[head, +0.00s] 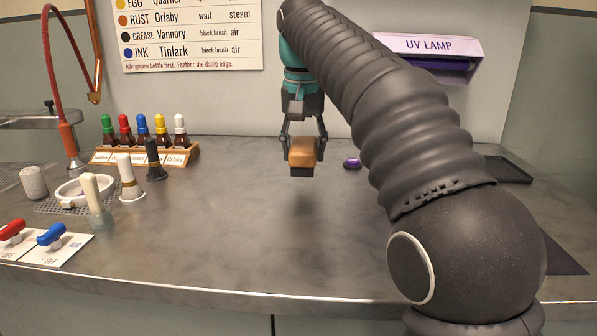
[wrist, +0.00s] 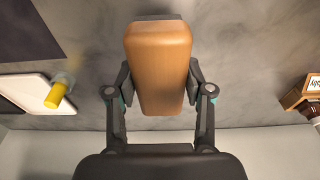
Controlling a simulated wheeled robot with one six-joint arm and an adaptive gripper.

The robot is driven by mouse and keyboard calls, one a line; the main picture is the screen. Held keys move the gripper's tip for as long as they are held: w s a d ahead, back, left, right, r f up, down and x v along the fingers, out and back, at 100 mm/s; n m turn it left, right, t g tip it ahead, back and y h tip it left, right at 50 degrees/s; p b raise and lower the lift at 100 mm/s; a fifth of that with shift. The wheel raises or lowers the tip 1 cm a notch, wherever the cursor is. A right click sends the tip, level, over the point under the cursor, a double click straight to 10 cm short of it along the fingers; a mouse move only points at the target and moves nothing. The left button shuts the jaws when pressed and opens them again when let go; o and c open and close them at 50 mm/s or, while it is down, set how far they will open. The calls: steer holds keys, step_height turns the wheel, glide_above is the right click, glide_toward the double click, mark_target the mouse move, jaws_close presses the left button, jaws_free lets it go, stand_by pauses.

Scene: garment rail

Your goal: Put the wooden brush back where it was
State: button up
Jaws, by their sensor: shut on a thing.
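The wooden brush (head: 302,152) has a brown wooden back and a dark underside. My gripper (head: 303,140) is shut on it and holds it above the middle of the grey counter, with a shadow below it. In the wrist view the brush (wrist: 160,62) sits between the two fingers of my gripper (wrist: 159,88), its wooden back toward the camera. The bristles are mostly hidden.
A rack of coloured dropper bottles (head: 145,154) stands at the back left. A black-handled brush (head: 154,160), a white-handled brush (head: 130,180) and switches (head: 45,243) are at left. A purple-topped object (head: 352,163) and dark tray (head: 508,170) lie right. The counter's middle (head: 250,230) is clear.

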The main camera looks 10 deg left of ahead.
mark_target(300, 170)
steer(key=shift+s+a+f, duration=0.2)
steer(key=shift+a+f, duration=0.1)
steer(key=shift+a, duration=0.05)
steer(key=shift+f+b, duration=0.3)
steer(key=shift+f, duration=1.65)
steer(key=shift+f, duration=0.1)
steer(key=o, duration=1.1)
